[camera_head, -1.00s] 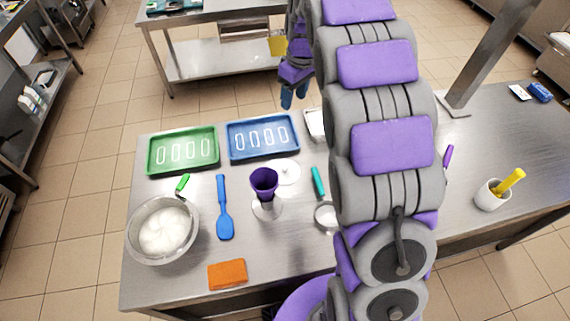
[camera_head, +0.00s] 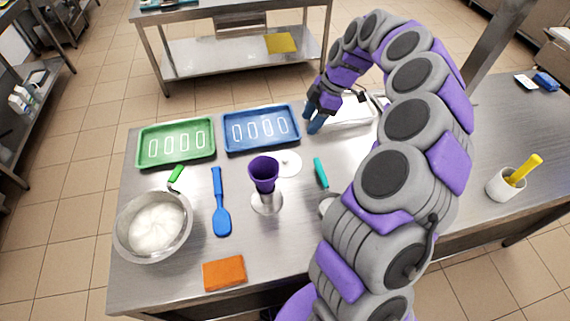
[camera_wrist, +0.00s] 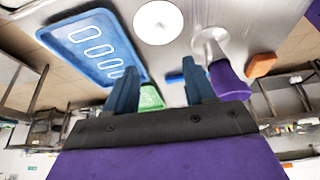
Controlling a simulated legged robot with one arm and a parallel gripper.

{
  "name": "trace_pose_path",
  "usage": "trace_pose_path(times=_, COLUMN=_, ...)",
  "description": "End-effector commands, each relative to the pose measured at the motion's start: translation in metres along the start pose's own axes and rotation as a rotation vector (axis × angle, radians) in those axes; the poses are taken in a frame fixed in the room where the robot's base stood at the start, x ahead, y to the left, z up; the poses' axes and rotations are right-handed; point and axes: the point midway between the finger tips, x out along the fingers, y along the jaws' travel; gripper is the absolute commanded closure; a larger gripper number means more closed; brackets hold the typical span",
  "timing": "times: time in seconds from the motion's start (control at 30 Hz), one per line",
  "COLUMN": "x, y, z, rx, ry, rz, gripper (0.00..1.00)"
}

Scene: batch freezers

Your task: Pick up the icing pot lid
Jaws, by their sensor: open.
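A white round lid with a small knob, which looks like the icing pot lid (camera_head: 288,163), lies flat on the metal table behind the purple cup. In the wrist view the lid (camera_wrist: 158,22) is a white disc at the top centre, beyond the fingertips and apart from them. My gripper (camera_head: 311,118) is open and empty, in the air just right of the blue tray and behind and right of the lid. Its two blue fingers (camera_wrist: 160,75) stand apart in the wrist view.
A blue tray (camera_head: 298,150) and a green tray (camera_head: 212,157) lie at the back left. A teal-handled tool (camera_head: 321,173), blue spatula (camera_head: 222,218), bowl (camera_head: 121,240) and orange sponge (camera_head: 224,273) are around.

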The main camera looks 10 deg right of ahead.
Motion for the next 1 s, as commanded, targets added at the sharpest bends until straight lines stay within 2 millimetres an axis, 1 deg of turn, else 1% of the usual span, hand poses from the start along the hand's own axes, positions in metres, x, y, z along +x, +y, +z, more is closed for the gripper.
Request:
trace_pose_path(times=0.17, x=0.022, y=0.0, z=0.0, rx=-0.001, ry=0.0, rz=-0.001, gripper=0.46)
trace_pose_path(times=0.5, x=0.09, y=-0.001, z=0.001, rx=0.001, ry=0.0, rz=-0.006, gripper=0.46)
trace_pose_path(times=0.6, x=0.107, y=0.001, z=0.001, rx=0.002, ry=-0.002, rz=-0.001, gripper=0.46)
trace_pose_path(times=0.7, x=0.117, y=0.0, z=0.0, rx=0.002, ry=-0.002, rz=-0.001, gripper=0.46)
trace_pose_path(times=0.87, x=0.125, y=0.001, z=-0.001, rx=0.002, ry=-0.001, rz=-0.001, gripper=0.46)
trace_pose_path(times=1.0, x=0.142, y=0.002, z=-0.001, rx=0.001, ry=-0.001, rz=-0.001, gripper=0.46)
